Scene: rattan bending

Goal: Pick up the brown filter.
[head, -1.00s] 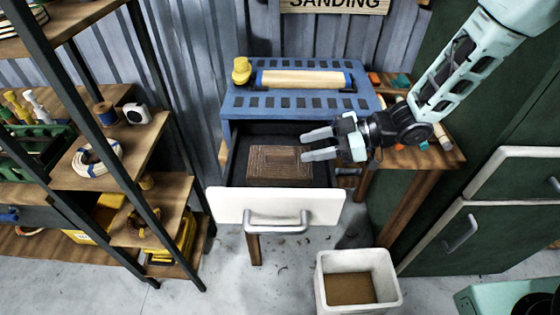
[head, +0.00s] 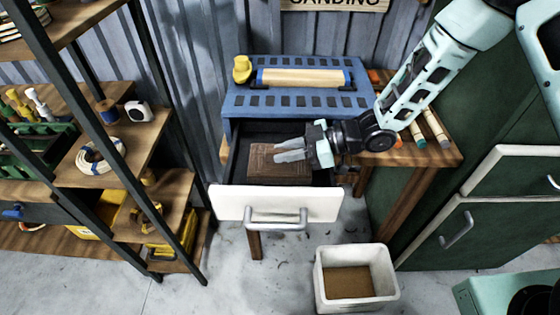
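The brown filter (head: 277,172) is a ridged rectangular block lying in the open drawer (head: 232,203) under the blue sanding bench (head: 240,104). My gripper (head: 289,151) reaches in from the right, and its fingers overlap the upper right part of the filter in the head view. The two fingers show apart with a small gap between them. I see nothing held between them. I cannot tell from this view whether the fingers touch the filter. Part of the filter's right side is hidden behind the gripper.
A white bin (head: 355,280) with brown contents stands on the floor in front. A wooden shelf rack (head: 120,150) is at the left. A green cabinet (head: 455,230) stands at the right. A roll and a yellow object (head: 241,70) sit on the bench.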

